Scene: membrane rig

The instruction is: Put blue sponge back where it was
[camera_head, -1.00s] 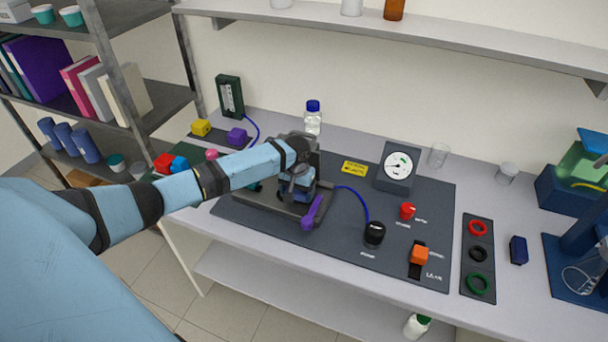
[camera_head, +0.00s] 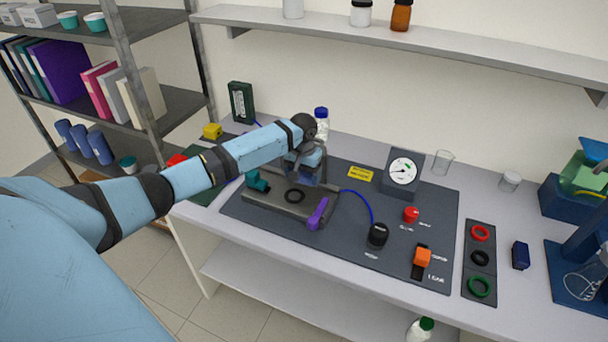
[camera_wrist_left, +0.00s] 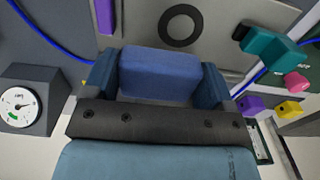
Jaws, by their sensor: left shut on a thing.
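My left gripper (camera_head: 308,178) is shut on the blue sponge (camera_wrist_left: 160,75), a blue block between its two fingers in the left wrist view. In the head view the sponge is mostly hidden by the gripper. The gripper is over the back of the grey rig base (camera_head: 270,204), which carries a black ring (camera_head: 295,196), a purple lever (camera_head: 317,214) and a teal clamp (camera_head: 257,181). The ring and the clamp (camera_wrist_left: 270,45) also show in the left wrist view. My right gripper is not in view.
A blue-capped bottle (camera_head: 321,122) stands behind the gripper. A gauge (camera_head: 403,172) and black knob (camera_head: 377,235) are to the right, with a blue tube between rig and knob. A navy block (camera_head: 520,255) lies at the right. Yellow (camera_head: 212,131) and red (camera_head: 176,160) blocks are at the left.

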